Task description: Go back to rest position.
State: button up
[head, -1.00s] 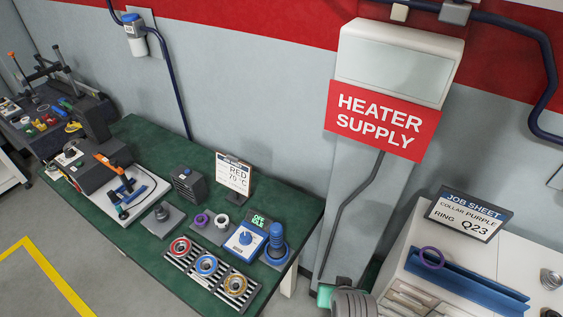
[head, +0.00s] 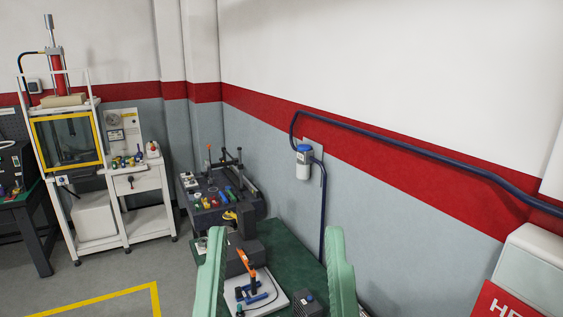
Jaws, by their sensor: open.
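My gripper (head: 276,268) shows at the bottom of the head view as two pale green fingers, upright and wide apart. Nothing is held between them. Behind the gap, the green bench (head: 290,240) carries a white board (head: 270,297) with an orange-handled lever device (head: 247,262) and blue parts. A dark ribbed block (head: 310,304) stands beside the board, close to the right finger in the picture. The fingers hide parts of the bench.
A dark bench (head: 235,207) with coloured parts stands in the corner. A white-framed press (head: 68,145) with a yellow-edged window and a white cabinet (head: 140,190) stand at left. A blue pipe (head: 420,160) runs along the wall. Floor beside the yellow line (head: 110,297) is clear.

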notch_tip(320, 180, up, 11)
jog(key=p, duration=0.7)
